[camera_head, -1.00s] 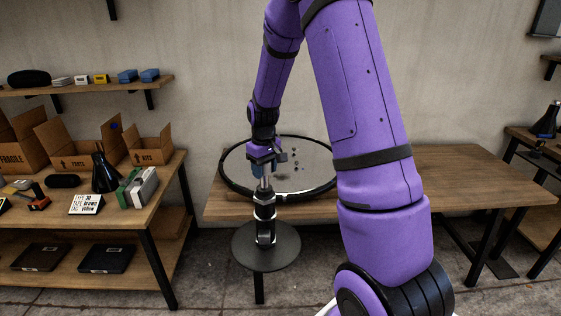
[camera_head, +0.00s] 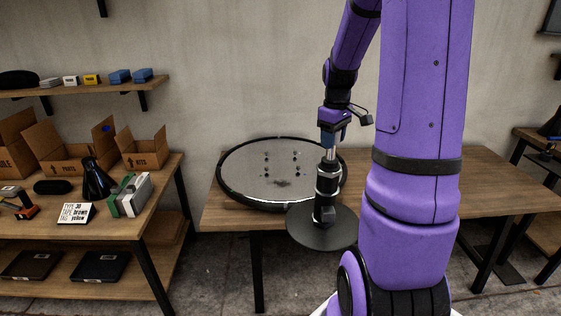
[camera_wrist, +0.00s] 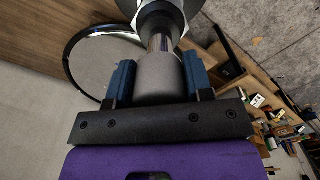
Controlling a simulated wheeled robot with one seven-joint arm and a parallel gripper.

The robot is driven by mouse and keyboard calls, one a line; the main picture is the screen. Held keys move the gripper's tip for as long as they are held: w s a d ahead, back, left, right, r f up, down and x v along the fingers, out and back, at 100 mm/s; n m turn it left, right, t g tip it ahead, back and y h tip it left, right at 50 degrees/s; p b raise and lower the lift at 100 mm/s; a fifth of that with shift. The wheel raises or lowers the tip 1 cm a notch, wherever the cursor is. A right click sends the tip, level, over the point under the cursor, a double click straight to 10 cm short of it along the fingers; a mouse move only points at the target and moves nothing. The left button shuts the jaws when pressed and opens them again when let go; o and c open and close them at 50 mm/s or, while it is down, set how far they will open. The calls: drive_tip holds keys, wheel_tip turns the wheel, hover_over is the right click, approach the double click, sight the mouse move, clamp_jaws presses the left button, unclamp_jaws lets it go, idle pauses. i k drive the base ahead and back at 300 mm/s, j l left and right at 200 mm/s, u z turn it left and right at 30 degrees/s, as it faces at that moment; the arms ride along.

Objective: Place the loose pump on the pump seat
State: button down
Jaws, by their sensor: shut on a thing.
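The loose pump (camera_head: 327,185) is a metal and black upright column with a wide black disc (camera_head: 322,236) at its lower end. My gripper (camera_head: 328,134) is shut on its narrow top. In the wrist view the blue fingers of my gripper (camera_wrist: 159,80) stand on both sides of the pump's grey cylindrical neck (camera_wrist: 160,78). A large round grey plate (camera_head: 252,180) with a dark rim lies on the table, with several small bolts or holes and a dark mark on it. I cannot tell for certain which part is the pump seat. The pump's disc is in front of the plate's right side and table edge.
The wooden table (camera_head: 480,185) is clear to the right, partly hidden by my arm. A left workbench (camera_head: 130,225) holds open boxes (camera_head: 140,150), a black bottle and tools. A wall shelf (camera_head: 90,90) carries small boxes.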

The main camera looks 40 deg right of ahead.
sight(282, 164)
drive_tip(key=i+l, duration=1)
